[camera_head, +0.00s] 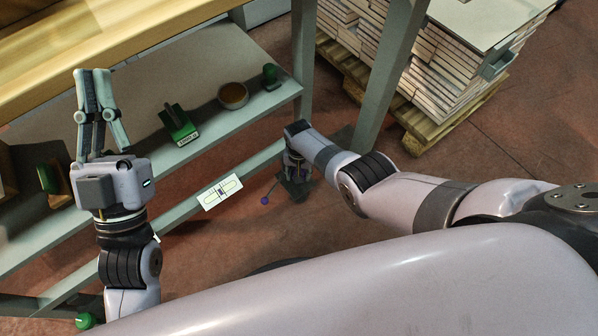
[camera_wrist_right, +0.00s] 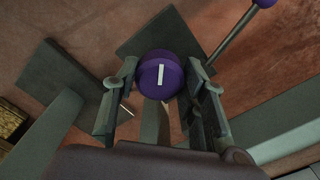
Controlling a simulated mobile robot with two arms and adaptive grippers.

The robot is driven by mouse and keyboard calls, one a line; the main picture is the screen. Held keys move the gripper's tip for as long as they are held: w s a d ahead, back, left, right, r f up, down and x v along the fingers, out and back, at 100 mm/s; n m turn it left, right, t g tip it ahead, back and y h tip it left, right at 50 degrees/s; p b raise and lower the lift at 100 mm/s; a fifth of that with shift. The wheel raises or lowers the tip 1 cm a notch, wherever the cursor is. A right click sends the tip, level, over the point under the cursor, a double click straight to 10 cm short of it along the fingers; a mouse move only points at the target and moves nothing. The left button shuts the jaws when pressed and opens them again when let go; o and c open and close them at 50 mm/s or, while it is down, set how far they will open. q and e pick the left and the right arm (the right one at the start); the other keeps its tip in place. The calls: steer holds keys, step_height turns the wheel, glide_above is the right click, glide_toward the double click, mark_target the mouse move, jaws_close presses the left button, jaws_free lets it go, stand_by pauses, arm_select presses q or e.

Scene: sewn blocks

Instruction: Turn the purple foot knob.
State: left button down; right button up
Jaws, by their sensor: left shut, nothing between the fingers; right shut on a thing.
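The purple foot knob (camera_wrist_right: 158,82), round with a white line mark on its face, sits between the fingers of my right gripper (camera_wrist_right: 161,74) in the right wrist view. The gripper is shut on it, and the white mark stands nearly upright, slightly tilted. In the head view my right gripper (camera_head: 297,168) points down by the bench leg and mostly hides the knob. My left gripper (camera_head: 93,76) is shut and empty, pointing up in front of the bench shelf.
A purple ball on a rod (camera_head: 264,201) is beside the right gripper. The grey shelf (camera_head: 215,75) holds a green block (camera_head: 178,124), a round bowl (camera_head: 233,95) and a green cylinder (camera_head: 270,76). A label card (camera_head: 220,192) is on the lower rail. A loaded pallet (camera_head: 440,120) stands behind.

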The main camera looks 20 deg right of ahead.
stand_by(0.4)
steer(key=o, duration=1.2)
steer(key=shift+c, duration=0.2)
steer(key=shift+r, duration=0.15)
step_height(320, 180, up, 12)
stand_by(0.4)
